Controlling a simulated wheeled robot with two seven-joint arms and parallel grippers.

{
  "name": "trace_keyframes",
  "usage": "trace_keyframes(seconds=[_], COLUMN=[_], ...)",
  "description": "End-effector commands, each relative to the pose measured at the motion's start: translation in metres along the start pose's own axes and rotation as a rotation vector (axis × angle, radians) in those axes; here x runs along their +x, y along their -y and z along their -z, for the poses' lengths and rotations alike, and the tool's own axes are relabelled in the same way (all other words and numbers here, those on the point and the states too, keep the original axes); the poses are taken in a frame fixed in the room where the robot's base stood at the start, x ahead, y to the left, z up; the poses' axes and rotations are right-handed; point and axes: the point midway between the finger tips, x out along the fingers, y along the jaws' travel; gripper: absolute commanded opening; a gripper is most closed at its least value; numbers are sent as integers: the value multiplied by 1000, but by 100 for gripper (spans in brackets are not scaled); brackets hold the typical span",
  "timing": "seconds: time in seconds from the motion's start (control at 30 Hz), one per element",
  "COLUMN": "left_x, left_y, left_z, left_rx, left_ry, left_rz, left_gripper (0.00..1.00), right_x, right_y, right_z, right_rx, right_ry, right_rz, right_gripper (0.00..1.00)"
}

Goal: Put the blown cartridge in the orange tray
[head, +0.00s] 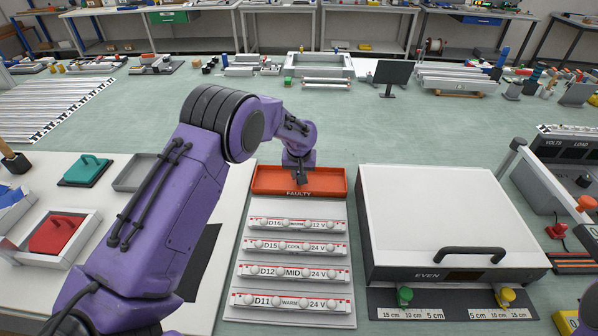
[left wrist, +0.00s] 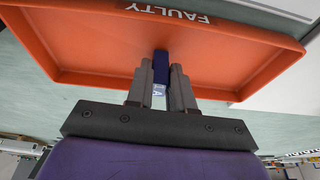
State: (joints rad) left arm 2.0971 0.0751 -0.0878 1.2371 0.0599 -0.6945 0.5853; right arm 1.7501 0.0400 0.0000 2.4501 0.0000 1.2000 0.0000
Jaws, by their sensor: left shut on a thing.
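The orange tray (head: 265,180), marked FAULTY, lies at the head of the white board. It fills much of the left wrist view (left wrist: 80,50) and looks empty apart from what I hold. My left gripper (head: 301,181) reaches over the tray, pointing down. In the left wrist view, the left gripper (left wrist: 161,75) is shut on a small dark blue cartridge (left wrist: 161,62) with a pale lettered label, over the tray. I cannot tell whether the cartridge touches the tray floor. It is mostly hidden in the head view. My right gripper is not in view.
Several labelled light strips (head: 297,248) lie on the board below the tray. A white lightbox (head: 440,210) with a black handle stands close to the right.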

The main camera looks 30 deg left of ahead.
Motion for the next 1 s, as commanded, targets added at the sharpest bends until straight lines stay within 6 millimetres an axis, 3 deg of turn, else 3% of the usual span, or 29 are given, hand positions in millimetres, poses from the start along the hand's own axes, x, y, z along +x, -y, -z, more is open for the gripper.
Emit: trace_keyframes(seconds=[0.07,0.1,0.17,0.43,0.57,1.0], left_x=[1,1,1,0,-11,-110], left_y=[0,0,0,0,-1,0], left_z=[-1,-1,0,0,1,1], left_rx=[0,0,0,0,0,-1], left_ry=[0,0,0,0,-3,-3], left_rz=[0,0,0,0,-2,-1], left_gripper=[0,28,47,47,47,47], right_x=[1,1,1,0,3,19], right_y=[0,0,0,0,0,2], right_z=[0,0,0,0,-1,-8], right_rx=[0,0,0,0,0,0], right_ry=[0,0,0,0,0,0], right_rz=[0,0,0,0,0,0], right_gripper=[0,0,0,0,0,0])
